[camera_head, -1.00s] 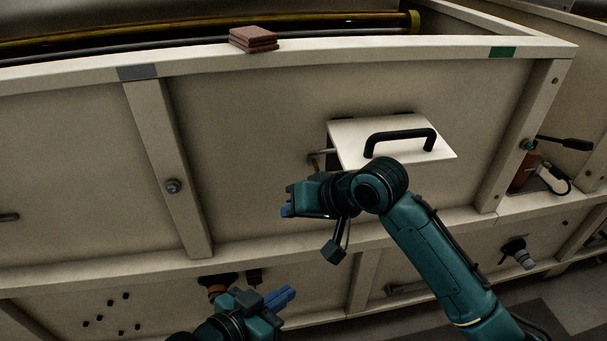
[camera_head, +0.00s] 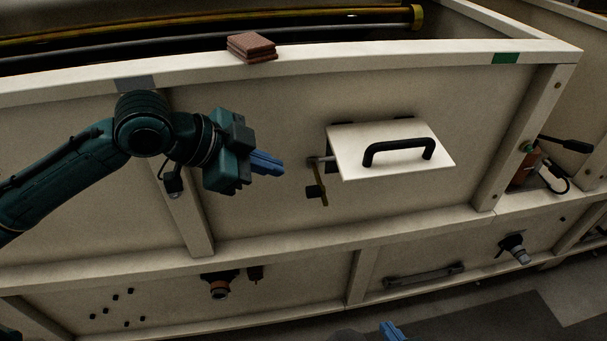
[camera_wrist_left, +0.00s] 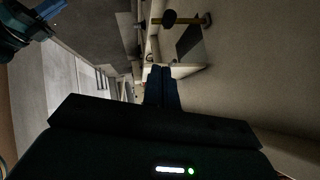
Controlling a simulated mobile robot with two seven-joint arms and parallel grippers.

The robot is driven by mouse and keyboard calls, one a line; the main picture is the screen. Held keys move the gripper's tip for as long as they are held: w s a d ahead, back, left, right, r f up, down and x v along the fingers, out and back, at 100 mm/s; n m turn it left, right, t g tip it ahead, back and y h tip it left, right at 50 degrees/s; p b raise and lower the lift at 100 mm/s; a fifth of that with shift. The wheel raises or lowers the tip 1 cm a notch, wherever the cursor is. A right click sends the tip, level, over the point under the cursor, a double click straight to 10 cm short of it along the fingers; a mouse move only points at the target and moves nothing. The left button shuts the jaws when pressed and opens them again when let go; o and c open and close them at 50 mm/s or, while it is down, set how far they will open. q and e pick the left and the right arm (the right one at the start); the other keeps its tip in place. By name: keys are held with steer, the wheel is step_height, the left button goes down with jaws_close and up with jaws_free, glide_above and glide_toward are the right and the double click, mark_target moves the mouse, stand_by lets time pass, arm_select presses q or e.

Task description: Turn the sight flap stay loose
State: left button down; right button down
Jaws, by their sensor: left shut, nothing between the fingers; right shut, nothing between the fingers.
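The sight flap (camera_head: 350,165) is a pale plate with a black bow handle (camera_head: 398,147), standing out from the hopper's front panel. The stay (camera_head: 322,192), a brass-coloured strip with a dark knob, hangs at the flap's left side. It also shows in the left wrist view (camera_wrist_left: 190,19), at the top. My left gripper (camera_head: 280,164) is shut and empty, left of the stay and apart from it, fingers pointing right. Its fingers show in the left wrist view (camera_wrist_left: 161,72). My right gripper (camera_head: 392,332) is shut at the bottom edge, mostly out of view.
Brown blocks (camera_head: 251,47) sit on the hopper's top rail. A post with a bolt (camera_head: 174,185) stands behind my left arm. Below are a dark outlet fitting (camera_head: 219,284) and a grey bar handle (camera_head: 425,276). The panel between my left gripper and the stay is clear.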

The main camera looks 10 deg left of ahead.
arm_select(q)
glide_above(316, 189)
steer(key=s+a, duration=0.2)
steer(key=s, duration=0.2)
step_height(316, 189, down, 5)
steer(key=f, duration=0.1)
steer(key=w+f, duration=0.1)
steer(key=f, duration=0.1)
steer(key=w+f, duration=0.1)
steer(key=shift+w+a+f, duration=0.1)
steer(key=shift+a+f, duration=0.05)
arm_select(e)
steer(key=shift+s+d, duration=0.3)
steer(key=shift+s, duration=0.15)
arm_select(q)
steer(key=shift+f, duration=0.15)
arm_select(e)
steer(key=shift+f, duration=0.15)
